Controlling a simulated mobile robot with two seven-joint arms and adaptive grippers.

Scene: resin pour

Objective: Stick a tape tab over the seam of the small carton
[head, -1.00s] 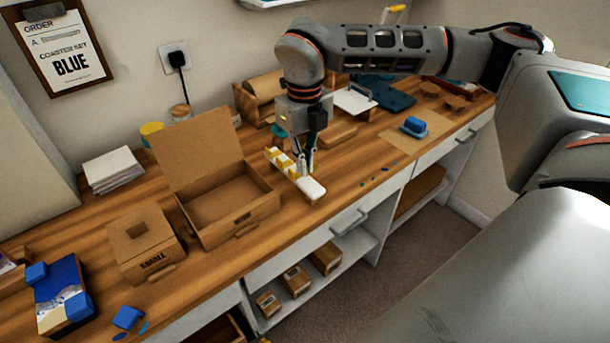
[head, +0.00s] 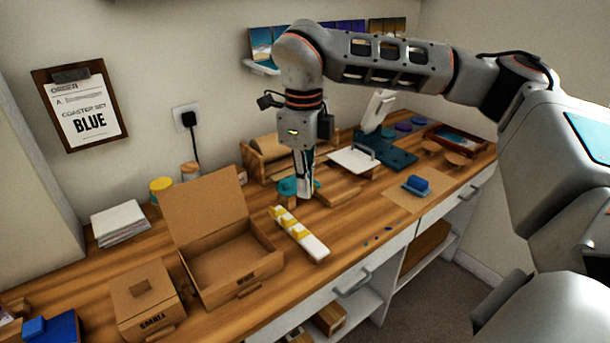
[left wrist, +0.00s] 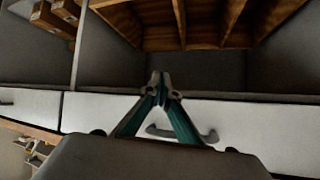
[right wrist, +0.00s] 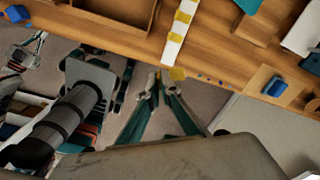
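The small carton (head: 128,312), marked SMALL, stands on the wooden bench at lower left in the head view. Its top is closed, with a darker square on it. The white tape strip (head: 316,246) bears yellow tabs (head: 286,219) and lies right of the open box. It also shows in the right wrist view (right wrist: 171,52). My left gripper (left wrist: 160,86) is shut and empty before a drawer front.
A larger open box (head: 225,265) with its lid up stands between carton and strip. Jars (head: 161,192) and stacked paper (head: 119,222) are behind. A teal-lidded jar (head: 288,190) is close to my right gripper. A blue block (head: 417,184) lies on a sheet at right.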

